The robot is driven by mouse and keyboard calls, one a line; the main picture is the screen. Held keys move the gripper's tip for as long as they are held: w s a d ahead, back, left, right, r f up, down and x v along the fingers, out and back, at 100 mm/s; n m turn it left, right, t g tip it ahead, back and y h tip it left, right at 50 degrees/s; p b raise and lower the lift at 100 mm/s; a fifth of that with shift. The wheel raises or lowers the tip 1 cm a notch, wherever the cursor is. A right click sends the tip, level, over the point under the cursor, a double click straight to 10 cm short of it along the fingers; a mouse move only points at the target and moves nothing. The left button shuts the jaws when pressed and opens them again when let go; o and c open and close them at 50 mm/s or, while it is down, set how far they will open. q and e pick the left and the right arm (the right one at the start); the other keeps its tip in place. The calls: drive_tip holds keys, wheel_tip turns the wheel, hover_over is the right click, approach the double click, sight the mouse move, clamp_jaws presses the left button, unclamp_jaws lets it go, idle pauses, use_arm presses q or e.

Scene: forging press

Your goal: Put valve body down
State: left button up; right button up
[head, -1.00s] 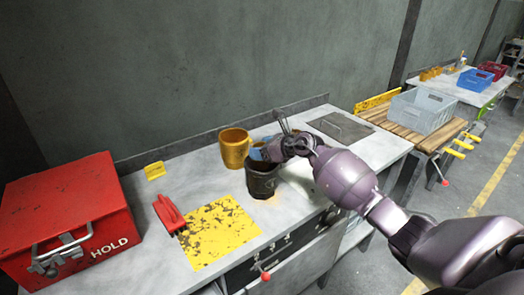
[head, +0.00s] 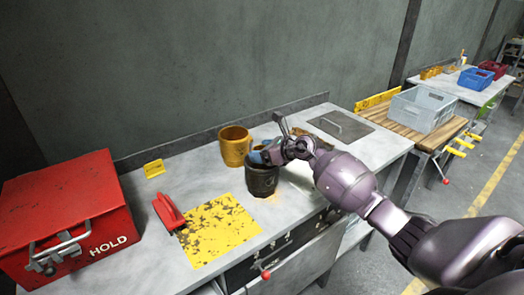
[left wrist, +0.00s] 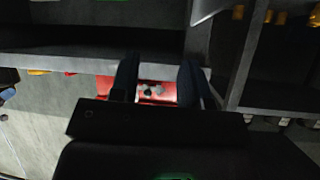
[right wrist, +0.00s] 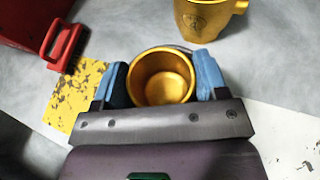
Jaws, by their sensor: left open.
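A dark pot-shaped part with a gold inside, which I take for the valve body (head: 262,180), is upright at the bench's middle, right of the yellow plate. In the right wrist view its round opening (right wrist: 161,78) sits between the blue finger pads of my right gripper (right wrist: 163,80). The pads press against both sides. In the head view my right gripper (head: 266,155) reaches it from the right, at rim height. Its base is at or very near the bench top; I cannot tell any gap. My left gripper (left wrist: 157,75) is open and empty, away from the bench top.
A yellow mug (head: 235,147) stands just behind the part. A grey crate (head: 422,108) is farther off.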

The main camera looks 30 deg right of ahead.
drive_tip(key=o, duration=0.4)
